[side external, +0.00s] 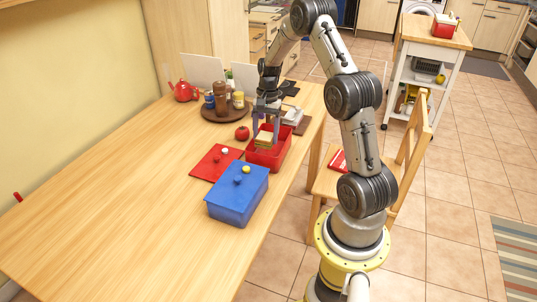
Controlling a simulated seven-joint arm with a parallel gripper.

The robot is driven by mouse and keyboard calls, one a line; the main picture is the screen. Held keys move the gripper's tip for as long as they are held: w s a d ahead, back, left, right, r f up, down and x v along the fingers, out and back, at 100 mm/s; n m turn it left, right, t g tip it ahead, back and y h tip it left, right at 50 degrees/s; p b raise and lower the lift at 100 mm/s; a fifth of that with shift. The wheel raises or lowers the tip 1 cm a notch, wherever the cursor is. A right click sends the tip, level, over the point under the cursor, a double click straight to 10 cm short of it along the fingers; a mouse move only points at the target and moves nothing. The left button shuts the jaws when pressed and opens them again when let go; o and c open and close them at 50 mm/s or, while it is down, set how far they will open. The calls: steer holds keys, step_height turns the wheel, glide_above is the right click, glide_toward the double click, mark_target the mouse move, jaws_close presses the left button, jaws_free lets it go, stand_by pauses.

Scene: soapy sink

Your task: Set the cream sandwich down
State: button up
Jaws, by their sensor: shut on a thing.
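The cream sandwich (264,138) is a small pale block at the red open box (268,158) on the table. My gripper (266,122) points down over the box, shut on the sandwich. The sandwich is at about the level of the box's rim, at its left side; I cannot tell whether it touches the box. The fingertips are small and partly hidden in this view.
A blue lidded box (237,195) and a flat red lid (216,162) lie close to the red box. A tomato (242,133) and a round brown tray (214,116) with jars stand behind.

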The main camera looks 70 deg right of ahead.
steer(key=shift+f, duration=3.85)
steer(key=o, duration=1.4)
steer(key=shift+f, duration=0.15)
